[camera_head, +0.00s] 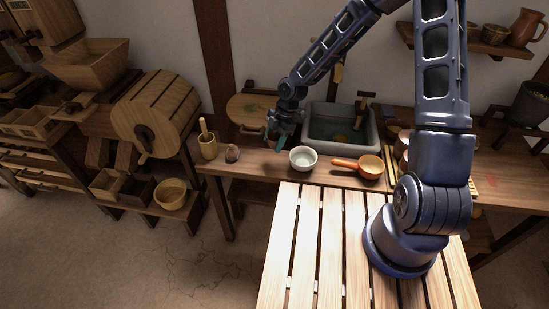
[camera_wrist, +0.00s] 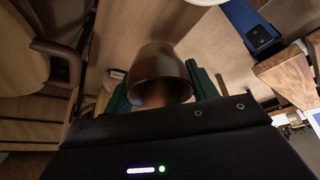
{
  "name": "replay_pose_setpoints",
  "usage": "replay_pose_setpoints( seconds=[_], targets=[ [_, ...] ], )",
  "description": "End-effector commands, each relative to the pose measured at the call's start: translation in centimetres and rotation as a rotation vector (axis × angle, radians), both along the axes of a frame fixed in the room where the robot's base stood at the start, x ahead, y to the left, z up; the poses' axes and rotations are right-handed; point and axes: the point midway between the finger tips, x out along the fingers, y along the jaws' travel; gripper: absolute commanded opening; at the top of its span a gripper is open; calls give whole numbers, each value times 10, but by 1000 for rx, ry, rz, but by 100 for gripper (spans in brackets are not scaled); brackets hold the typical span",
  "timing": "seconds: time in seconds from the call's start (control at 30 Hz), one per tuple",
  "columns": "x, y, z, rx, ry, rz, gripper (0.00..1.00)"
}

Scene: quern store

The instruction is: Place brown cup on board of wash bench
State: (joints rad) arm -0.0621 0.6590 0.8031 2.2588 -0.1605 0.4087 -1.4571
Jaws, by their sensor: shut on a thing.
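A brown cup (camera_wrist: 160,72) sits between the green fingertips of my gripper (camera_wrist: 162,92) in the wrist view, its open rim towards the camera. In the head view my gripper (camera_head: 279,140) is over the wash bench (camera_head: 240,163), left of the stone sink (camera_head: 344,143); I cannot make out the cup there. A round wooden board (camera_head: 248,105) with a dark handle lies at the back of the bench, left of the sink and behind my gripper. A round wooden piece with a dark handle (camera_wrist: 25,55) shows at the left of the wrist view.
A white bowl (camera_head: 303,158) stands just right of my gripper, with an orange ladle (camera_head: 366,166) further right. A mortar with pestle (camera_head: 208,144) and a small brown object (camera_head: 232,153) stand at the bench's left end. A slatted table (camera_head: 310,240) is in front.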

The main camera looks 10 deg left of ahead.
Motion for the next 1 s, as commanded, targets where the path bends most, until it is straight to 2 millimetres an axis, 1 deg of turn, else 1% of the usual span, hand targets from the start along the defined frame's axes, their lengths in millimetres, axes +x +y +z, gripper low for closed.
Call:
replay_pose_setpoints(
  seconds=[0.03, 0.1, 0.23, 0.3, 0.47, 0.57, 0.73, 0.8, 1.0],
  targets=[
    [-2, 0, -12, -2, 3, 2, 34],
    [-1, 0, -26, -1, 4, 0, 34],
    [-1, 0, -45, -1, 2, 0, 34],
    [-1, 0, -51, -2, 2, 0, 34],
    [0, 0, -58, 0, 0, 0, 34],
    [-1, 0, -68, -1, 1, 1, 34],
    [0, 0, -90, -1, 3, -1, 34],
    [0, 0, -93, 0, 0, -1, 34],
    [0, 0, -93, 0, 0, -1, 34]
  ],
)
